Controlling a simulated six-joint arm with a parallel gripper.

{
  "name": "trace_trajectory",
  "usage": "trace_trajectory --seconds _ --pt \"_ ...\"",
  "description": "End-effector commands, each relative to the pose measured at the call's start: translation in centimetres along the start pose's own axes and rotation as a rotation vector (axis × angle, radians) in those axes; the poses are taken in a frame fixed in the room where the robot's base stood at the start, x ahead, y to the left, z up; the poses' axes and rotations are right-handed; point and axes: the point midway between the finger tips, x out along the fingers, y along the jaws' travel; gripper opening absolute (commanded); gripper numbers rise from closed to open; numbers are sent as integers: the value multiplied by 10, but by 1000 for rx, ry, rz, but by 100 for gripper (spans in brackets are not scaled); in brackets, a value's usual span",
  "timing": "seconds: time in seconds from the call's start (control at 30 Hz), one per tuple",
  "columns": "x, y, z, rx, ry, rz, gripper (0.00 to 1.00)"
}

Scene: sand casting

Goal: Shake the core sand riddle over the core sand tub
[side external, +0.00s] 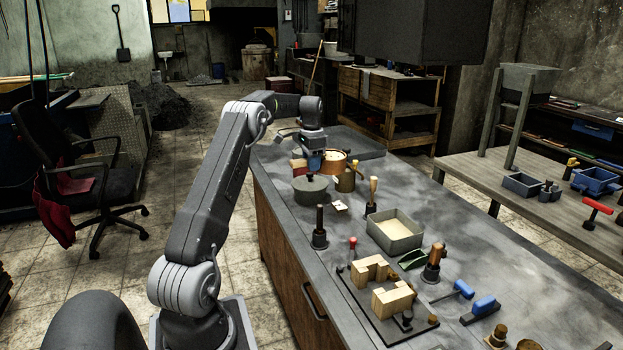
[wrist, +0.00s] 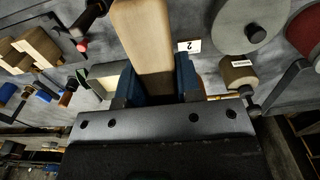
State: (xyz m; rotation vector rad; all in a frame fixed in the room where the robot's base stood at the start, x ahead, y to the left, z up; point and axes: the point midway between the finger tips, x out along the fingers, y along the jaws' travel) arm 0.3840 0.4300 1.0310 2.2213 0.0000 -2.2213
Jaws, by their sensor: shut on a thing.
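My gripper (side external: 314,164) is near the far end of the bench, its blue fingers shut. In the wrist view my gripper (wrist: 153,85) clamps a pale wooden piece (wrist: 146,35), which I take to be part of the core sand riddle. The core sand tub (side external: 397,243), a grey rectangular box with pale sand, stands mid-bench, apart from my gripper. It also shows partly in the wrist view (wrist: 104,70), left of the fingers.
A grey lidded pot (side external: 311,190) and a brass can (side external: 345,182) stand close to my gripper. A dark upright tool (side external: 320,237) and a wooden-handled brush (side external: 373,193) stand near the tub. Wooden core boxes (side external: 391,302) lie at the near end. The bench right of the tub is fairly clear.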

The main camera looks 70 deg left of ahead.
Motion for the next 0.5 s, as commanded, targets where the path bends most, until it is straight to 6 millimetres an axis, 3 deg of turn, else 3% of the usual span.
trace_trajectory --seconds 0.03,0.27,0.5 --pt "-7 3 -4 -2 3 -3 0" --pt "-5 37 -38 -73 5 -4 0" --pt "-5 100 -89 -192 11 -5 0"
